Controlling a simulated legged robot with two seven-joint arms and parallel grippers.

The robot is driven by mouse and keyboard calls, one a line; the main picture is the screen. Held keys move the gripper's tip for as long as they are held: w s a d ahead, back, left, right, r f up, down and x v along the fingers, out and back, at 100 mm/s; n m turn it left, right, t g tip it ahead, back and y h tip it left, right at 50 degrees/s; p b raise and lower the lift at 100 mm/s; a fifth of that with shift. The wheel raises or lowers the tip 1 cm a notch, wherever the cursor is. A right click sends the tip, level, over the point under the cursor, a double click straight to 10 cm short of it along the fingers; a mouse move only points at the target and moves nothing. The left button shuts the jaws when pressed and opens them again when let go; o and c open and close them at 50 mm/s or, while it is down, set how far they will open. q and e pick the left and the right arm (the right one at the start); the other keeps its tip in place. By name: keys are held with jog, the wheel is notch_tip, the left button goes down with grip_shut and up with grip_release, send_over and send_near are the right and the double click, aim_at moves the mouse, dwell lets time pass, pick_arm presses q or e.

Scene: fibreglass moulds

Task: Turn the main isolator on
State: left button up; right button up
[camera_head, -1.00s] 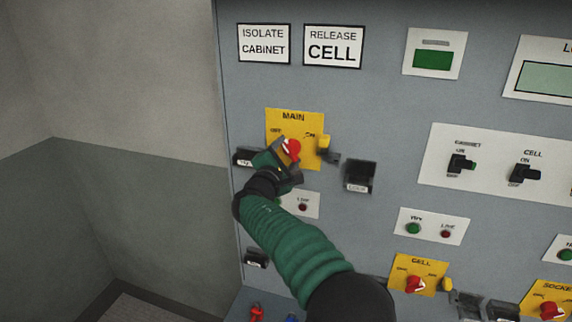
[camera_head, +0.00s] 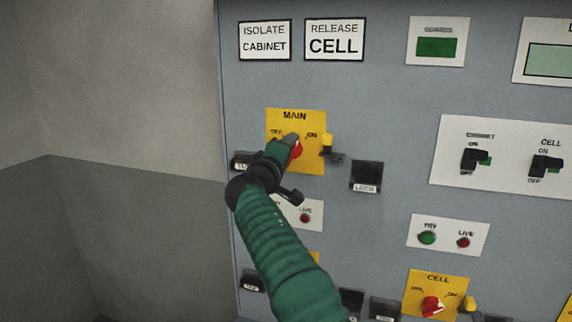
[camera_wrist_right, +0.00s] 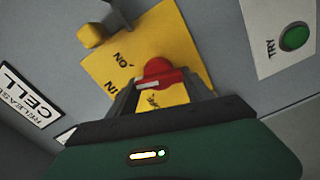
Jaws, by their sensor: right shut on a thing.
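The main isolator is a red rotary knob (camera_head: 296,150) on a yellow plate (camera_head: 313,161) marked MAIN, with OFF at upper left and ON at upper right. My left gripper is not in view.
A yellow padlock-like tab (camera_head: 327,141) sticks out right of the plate. A black LOCK box (camera_head: 366,176) is at lower right. A similar CELL plate (camera_head: 414,281) with a red knob is below. Black switches (camera_head: 474,158) are farther right.

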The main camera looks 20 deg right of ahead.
jog(key=m, duration=0.1)
jog(key=f+m+b, duration=0.1)
jog(key=shift+m, duration=0.3)
jog(key=shift+m+b, duration=0.5)
jog(key=shift+m, duration=0.8)
jog(key=shift+r, duration=0.1)
jog(key=o, duration=1.1)
jog(key=shift+o, duration=1.4)
jog(key=shift+r, duration=0.15)
jog(key=shift+s+d, duration=0.1)
jog(key=shift+d, duration=0.05)
